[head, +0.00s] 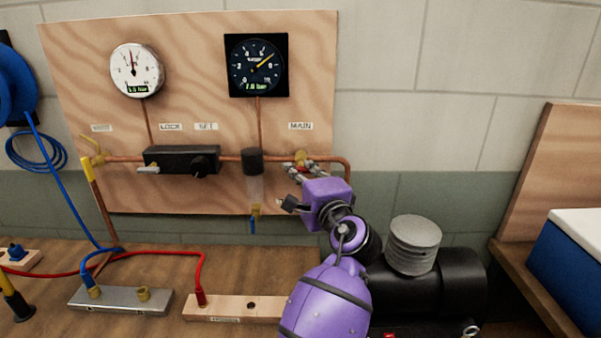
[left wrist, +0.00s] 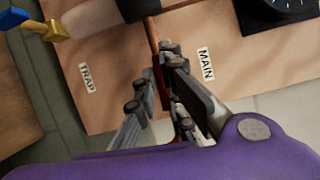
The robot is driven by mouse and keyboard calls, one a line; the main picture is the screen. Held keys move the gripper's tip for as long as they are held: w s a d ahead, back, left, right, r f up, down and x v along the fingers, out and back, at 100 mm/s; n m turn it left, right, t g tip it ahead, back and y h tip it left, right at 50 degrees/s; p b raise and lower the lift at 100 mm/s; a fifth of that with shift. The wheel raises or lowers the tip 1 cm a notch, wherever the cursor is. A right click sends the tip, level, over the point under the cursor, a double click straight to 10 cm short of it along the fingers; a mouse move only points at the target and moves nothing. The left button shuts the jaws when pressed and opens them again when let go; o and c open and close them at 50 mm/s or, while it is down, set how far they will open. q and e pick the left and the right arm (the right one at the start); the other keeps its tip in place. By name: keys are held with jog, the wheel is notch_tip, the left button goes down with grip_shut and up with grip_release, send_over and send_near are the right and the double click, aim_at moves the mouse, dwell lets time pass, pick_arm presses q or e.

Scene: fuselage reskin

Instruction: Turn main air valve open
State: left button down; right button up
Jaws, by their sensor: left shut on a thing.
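The main air valve (head: 301,157) sits on the copper pipe at the right of the plywood panel, below the MAIN label (head: 301,126). My left gripper (head: 297,168) reaches it from the lower right and is shut on its handle, which is mostly hidden by the fingers. In the left wrist view a red strip of the handle (left wrist: 157,72) shows between the fingers, with the MAIN label (left wrist: 206,63) beside it. The handle's exact angle cannot be told. My right gripper is not in view.
A white gauge (head: 137,70) and a black gauge (head: 256,65) hang on the panel (head: 200,40). A black regulator block (head: 182,160) and a filter bowl (head: 254,187) lie left of the valve. A black compressor tank (head: 455,280) stands on the bench at right.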

pick_arm(q)
jog(key=shift+r+n, duration=0.2)
jog(key=shift+n, duration=0.4)
jog(key=c, duration=1.9)
grip_release()
jog(key=shift+o, duration=0.2)
jog(key=shift+f, duration=0.1)
jog(key=v, duration=1.2)
jog(key=shift+r, duration=0.2)
